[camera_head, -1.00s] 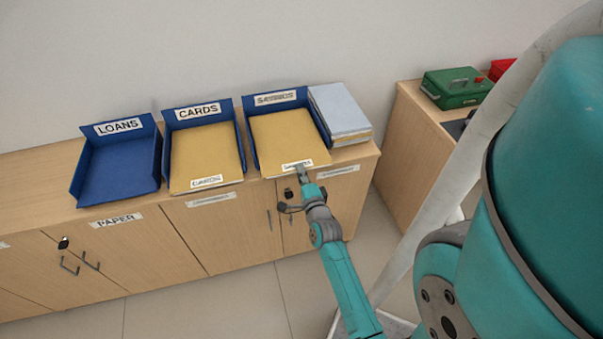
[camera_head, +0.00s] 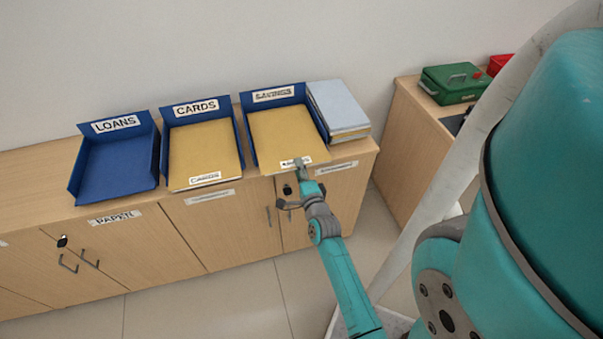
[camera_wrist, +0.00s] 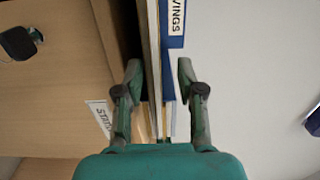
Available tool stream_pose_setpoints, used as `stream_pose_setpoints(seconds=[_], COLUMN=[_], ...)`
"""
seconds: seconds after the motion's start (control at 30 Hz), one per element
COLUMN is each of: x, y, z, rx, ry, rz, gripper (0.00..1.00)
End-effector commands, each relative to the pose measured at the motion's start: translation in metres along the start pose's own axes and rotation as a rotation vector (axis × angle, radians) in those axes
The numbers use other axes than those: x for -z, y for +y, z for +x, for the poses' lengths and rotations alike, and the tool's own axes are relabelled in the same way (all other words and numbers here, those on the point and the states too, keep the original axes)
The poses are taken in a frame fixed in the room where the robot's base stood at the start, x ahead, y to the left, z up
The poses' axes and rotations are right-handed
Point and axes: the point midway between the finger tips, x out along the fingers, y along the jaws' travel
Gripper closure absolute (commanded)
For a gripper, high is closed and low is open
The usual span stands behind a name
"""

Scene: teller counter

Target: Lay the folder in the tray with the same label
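A tan folder (camera_head: 286,137) lies in the right blue tray (camera_head: 247,130), its front edge reaching past the tray's open front. The folder's label is blurred. In the wrist view this tray's label ends in "VINGS" (camera_wrist: 177,15). My gripper (camera_head: 301,163) is at the folder's front edge by its label. In the wrist view my gripper (camera_wrist: 159,75) has its fingers spread apart, one on either side of the folder's thin edge (camera_wrist: 154,50), with gaps showing.
The CARDS tray (camera_head: 240,150) holds a CARDS folder (camera_head: 203,150). The LOANS tray (camera_head: 117,165) is empty. A stack of grey-topped folders (camera_head: 338,106) stands right of the right tray. A green box (camera_head: 455,82) is on the farther cabinet.

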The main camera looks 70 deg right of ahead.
Motion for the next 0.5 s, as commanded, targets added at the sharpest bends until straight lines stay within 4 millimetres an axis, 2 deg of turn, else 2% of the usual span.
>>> stream_pose_setpoints(seconds=[0.17, 0.5], x=[0.0, 0.0], y=[0.001, 0.001], z=[-0.014, -0.071], rx=[-0.002, -0.002], ry=[0.001, 0.001], rz=[-0.002, -0.002], gripper=[0.62, 0.62])
